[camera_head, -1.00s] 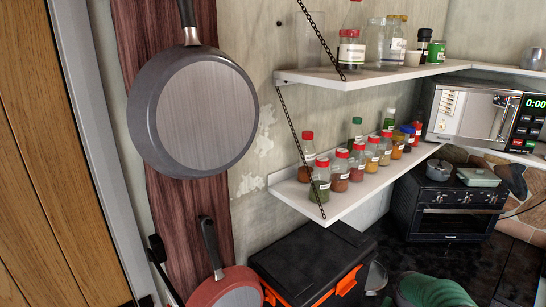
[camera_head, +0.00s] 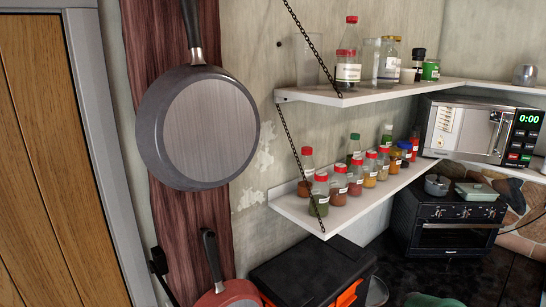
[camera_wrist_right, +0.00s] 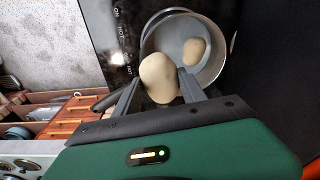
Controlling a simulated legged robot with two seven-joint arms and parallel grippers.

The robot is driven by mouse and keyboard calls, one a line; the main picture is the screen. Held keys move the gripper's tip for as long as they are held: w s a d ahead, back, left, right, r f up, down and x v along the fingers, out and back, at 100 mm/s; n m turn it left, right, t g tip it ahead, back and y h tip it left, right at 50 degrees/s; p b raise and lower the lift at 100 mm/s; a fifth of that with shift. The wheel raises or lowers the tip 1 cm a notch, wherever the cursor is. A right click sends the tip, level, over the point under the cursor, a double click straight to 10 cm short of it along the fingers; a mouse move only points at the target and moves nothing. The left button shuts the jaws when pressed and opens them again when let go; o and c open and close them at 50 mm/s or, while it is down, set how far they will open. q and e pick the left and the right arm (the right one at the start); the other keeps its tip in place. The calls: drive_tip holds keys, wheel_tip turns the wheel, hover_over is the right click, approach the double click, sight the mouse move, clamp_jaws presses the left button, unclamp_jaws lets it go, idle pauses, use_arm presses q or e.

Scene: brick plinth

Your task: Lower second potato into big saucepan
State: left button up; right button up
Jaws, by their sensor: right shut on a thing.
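In the right wrist view, my right gripper (camera_wrist_right: 160,88) is shut on a pale potato (camera_wrist_right: 158,74), with a finger on each side of it. The held potato shows in front of the near left part of a grey metal saucepan (camera_wrist_right: 226,52), overlapping its rim. I cannot tell its height above the pan. Another pale potato (camera_wrist_right: 194,50) lies inside the saucepan, apart from the held one. The fingers hide part of the pan's near rim. My left gripper is in neither view, and the head view does not show this saucepan clearly.
A black hob surface (camera_wrist_right: 118,45) with white lettering lies left of the saucepan; wooden drawers (camera_wrist_right: 72,118) are farther left. In the head view, a frying pan (camera_head: 208,125) hangs on the wall beside a spice shelf (camera_head: 330,212). A black toolbox (camera_head: 312,270) stands below.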

drive_tip(key=shift+w+f+b, duration=0.15)
drive_tip(key=shift+f+b, duration=0.2)
drive_tip(key=shift+f, duration=0.35)
drive_tip(key=shift+w+f+b, duration=0.1)
drive_tip(key=shift+f+b, duration=0.25)
drive_tip(key=shift+f, duration=0.3)
drive_tip(key=shift+s+d+f+b, duration=0.1)
drive_tip(key=shift+s+f+b, duration=0.05)
drive_tip(key=shift+f+b, duration=2.15)
drive_tip(key=shift+f, duration=1)
drive_tip(key=o, duration=1.5)
